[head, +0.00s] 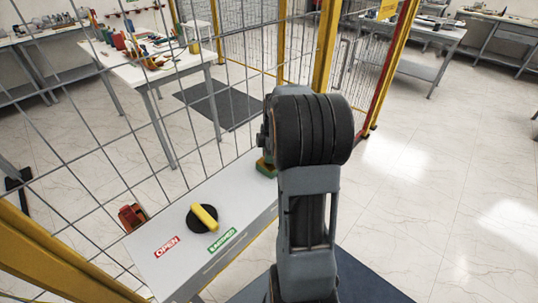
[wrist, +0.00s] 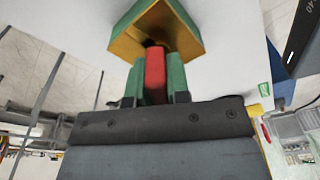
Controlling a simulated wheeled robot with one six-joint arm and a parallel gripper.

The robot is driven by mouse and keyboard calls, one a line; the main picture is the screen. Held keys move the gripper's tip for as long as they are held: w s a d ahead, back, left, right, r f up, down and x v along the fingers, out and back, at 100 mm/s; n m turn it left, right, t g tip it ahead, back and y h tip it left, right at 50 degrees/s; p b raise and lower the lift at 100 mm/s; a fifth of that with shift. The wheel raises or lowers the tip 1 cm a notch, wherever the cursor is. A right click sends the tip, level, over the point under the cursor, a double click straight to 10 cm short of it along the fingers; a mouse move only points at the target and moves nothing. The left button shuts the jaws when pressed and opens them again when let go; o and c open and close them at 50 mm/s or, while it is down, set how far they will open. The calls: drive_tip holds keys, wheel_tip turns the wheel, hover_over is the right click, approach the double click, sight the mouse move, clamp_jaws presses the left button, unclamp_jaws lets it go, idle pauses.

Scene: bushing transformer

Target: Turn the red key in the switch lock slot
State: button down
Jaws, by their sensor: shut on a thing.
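In the wrist view the red key (wrist: 155,75) stands between the two green fingers of my gripper (wrist: 156,88), which is shut on it. The key's far end is at the dark opening of the switch lock (wrist: 153,36), a gold-faced housing with green sides. How deep the key sits in the slot cannot be told. In the head view part of the green lock (head: 265,167) shows at the far end of the white box, beside my arm. My arm hides the key and my gripper there.
The white box (head: 180,262) carries a yellow handle (head: 204,216) on a black disc, a red OPEN label (head: 167,247) and a green label (head: 222,240). A red part (head: 132,216) sits at its left edge. A wire fence (head: 110,150) stands behind. Floor at right is clear.

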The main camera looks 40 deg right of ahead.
idle(0.3)
drive_tip(key=n, duration=0.6)
drive_tip(key=shift+s+g, duration=0.15)
drive_tip(key=shift+g, duration=0.25)
drive_tip(key=c, duration=1)
unclamp_jaws()
wheel_tip(320, 180, up, 14)
drive_tip(key=d, duration=0.1)
drive_tip(key=shift+d, duration=0.3)
